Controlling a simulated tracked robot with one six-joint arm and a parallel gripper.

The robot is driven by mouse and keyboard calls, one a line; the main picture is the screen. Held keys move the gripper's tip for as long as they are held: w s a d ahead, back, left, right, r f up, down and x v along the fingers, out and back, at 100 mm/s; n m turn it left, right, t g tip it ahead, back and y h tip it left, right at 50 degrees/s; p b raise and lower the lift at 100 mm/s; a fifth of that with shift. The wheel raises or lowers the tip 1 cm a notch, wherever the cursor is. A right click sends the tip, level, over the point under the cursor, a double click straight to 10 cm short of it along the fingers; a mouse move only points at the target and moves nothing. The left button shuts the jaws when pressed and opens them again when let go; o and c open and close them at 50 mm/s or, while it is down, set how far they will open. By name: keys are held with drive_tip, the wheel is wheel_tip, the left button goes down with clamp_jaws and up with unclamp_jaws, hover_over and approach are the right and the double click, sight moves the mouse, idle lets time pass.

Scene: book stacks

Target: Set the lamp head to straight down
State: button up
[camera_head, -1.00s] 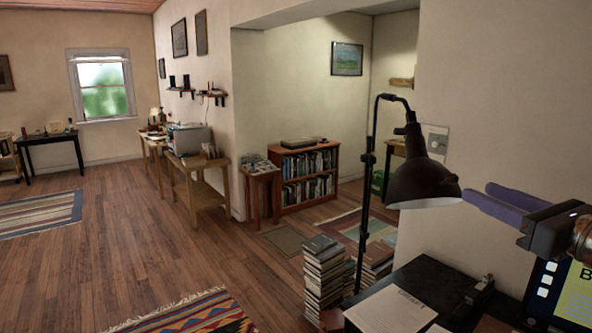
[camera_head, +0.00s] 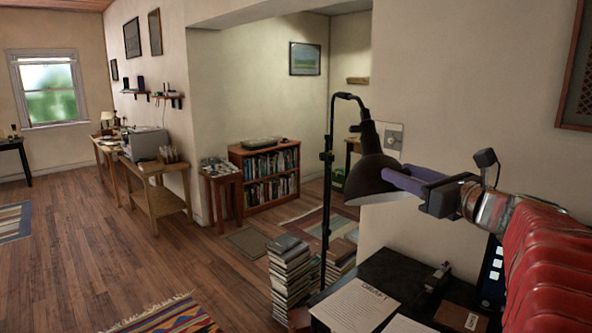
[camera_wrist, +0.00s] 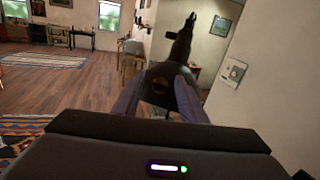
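The dark lamp head (camera_head: 367,168) hangs from a thin black stand (camera_head: 328,180) in the head view. Its pale opening faces mostly downward, with the rim slightly tilted. My gripper (camera_head: 391,178) reaches in from the right with its purple fingers at the shade's right side. In the wrist view, the fingers (camera_wrist: 158,92) are spread apart, with the lamp head (camera_wrist: 163,76) at and between their tips. I cannot tell whether they touch the shade. Part of the shade is hidden by the fingers.
A black desk (camera_head: 385,270) below the lamp carries papers (camera_head: 357,304) and small items. Stacked books (camera_head: 290,272) stand beside it on the floor. A wall with a switch plate (camera_wrist: 234,73) is close on the right. Open floor lies to the left.

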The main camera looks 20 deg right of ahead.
drive_tip(key=shift+c, duration=0.7)
clamp_jaws()
